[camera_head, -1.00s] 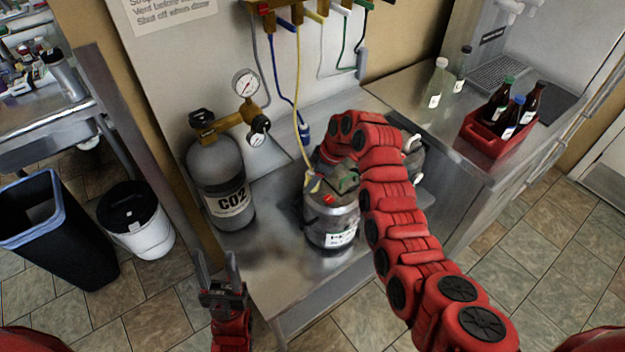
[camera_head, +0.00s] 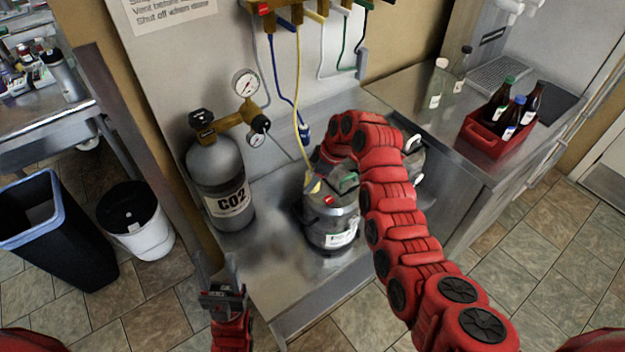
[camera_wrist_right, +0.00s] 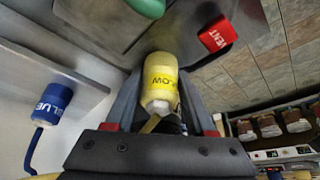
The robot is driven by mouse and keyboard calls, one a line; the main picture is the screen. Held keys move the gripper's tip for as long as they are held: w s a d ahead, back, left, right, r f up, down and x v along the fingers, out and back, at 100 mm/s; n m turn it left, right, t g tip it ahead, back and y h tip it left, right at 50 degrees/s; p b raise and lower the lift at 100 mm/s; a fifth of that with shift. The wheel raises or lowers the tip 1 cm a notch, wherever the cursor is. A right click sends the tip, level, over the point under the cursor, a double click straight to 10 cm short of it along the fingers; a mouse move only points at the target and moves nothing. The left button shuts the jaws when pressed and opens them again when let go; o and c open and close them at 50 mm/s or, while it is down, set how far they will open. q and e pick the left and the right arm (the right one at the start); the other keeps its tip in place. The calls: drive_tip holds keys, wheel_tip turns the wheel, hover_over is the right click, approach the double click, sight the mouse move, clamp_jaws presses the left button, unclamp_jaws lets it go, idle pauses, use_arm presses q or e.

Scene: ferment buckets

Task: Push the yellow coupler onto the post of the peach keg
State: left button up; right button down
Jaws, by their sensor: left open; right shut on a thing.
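The yellow coupler (camera_head: 313,184) is on the end of the yellow hose, at the top of a steel keg (camera_head: 318,228). The keg's white label is too small to read. In the right wrist view the coupler (camera_wrist_right: 160,80) sits between the fingers of my right gripper (camera_wrist_right: 160,98), which is shut on it. Its far end points at the keg's grey top (camera_wrist_right: 120,25); the post is hidden, so I cannot tell whether it is seated. My left gripper (camera_head: 218,266) is open and empty, low and left of the keg, near the counter's front edge.
A red vent tag (camera_wrist_right: 216,35) and a green part (camera_wrist_right: 146,6) are near the coupler. A CO2 cylinder (camera_head: 218,180) stands left of the keg. A blue coupler (camera_head: 304,131) hangs behind. Another keg (camera_head: 415,160) is partly behind my right arm. A red bottle crate (camera_head: 484,140) is right.

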drive_tip(key=shift+f, duration=0.1)
idle(0.4)
drive_tip(key=shift+c, duration=0.9)
unclamp_jaws()
drive_tip(key=shift+o, duration=0.2)
drive_tip(key=shift+o, duration=0.7)
drive_tip(key=shift+r, duration=3.8)
